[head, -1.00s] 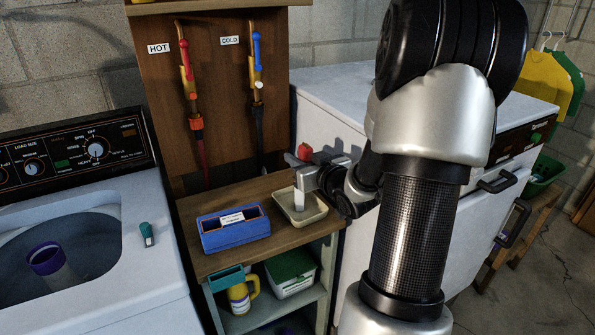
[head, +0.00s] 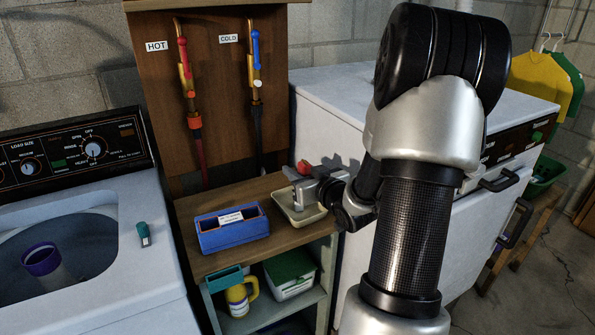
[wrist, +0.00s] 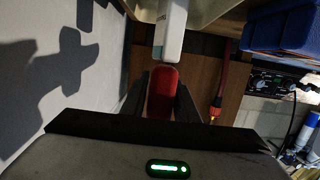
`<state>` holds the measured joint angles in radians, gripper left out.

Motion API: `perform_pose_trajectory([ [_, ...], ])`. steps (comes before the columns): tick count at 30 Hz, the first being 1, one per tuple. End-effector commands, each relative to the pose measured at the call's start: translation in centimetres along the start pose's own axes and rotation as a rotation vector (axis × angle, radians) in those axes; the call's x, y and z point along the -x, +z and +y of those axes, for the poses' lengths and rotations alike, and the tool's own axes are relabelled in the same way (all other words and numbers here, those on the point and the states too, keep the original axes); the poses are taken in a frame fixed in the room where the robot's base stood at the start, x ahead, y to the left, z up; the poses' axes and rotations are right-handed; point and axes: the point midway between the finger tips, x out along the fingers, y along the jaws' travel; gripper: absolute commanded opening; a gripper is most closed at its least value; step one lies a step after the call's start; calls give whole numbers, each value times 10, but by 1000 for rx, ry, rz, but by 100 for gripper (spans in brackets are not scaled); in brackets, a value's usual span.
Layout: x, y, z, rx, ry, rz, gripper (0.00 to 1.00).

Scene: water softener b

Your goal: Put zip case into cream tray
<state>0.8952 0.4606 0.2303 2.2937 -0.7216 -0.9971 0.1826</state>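The zip case appears to be the small red item (wrist: 162,92) between my fingers in the wrist view. It also shows as a red patch (head: 304,167) behind the fingers in the head view. My gripper (head: 296,178) is shut on it and held above the cream tray (head: 312,222), near the tray's back part. The tray sits on the wooden shelf top; its rim also shows at the top of the wrist view (wrist: 212,10). A whitish upright item (head: 297,208) is at the tray, partly hidden by my gripper.
A blue box with a label (head: 233,231) stands left of the tray. Hoses hang on the wooden panel behind. A white appliance (head: 340,95) is close on the right and a washing machine (head: 85,245) on the left. A yellow jug (head: 238,298) stands below.

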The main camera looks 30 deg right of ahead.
Motion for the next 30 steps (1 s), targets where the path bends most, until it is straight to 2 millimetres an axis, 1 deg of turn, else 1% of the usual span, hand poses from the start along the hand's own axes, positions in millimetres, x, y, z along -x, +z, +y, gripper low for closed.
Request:
perform_pose_trajectory([
  [1, 0, 0, 0, 0, 0, 0, 37],
  [2, 0, 0, 0, 0, 0, 0, 40],
  [11, 0, -2, 0, 0, 0, 0, 40],
  [14, 2, -10, 0, 0, 0, 0, 40],
  [16, 4, -20, 0, 0, 0, 1, 40],
  [18, 18, -13, 2, 0, 4, -1, 40],
  [27, 86, -13, 1, 0, 4, 0, 40],
  [30, 102, -11, 2, 2, 4, 1, 40],
])
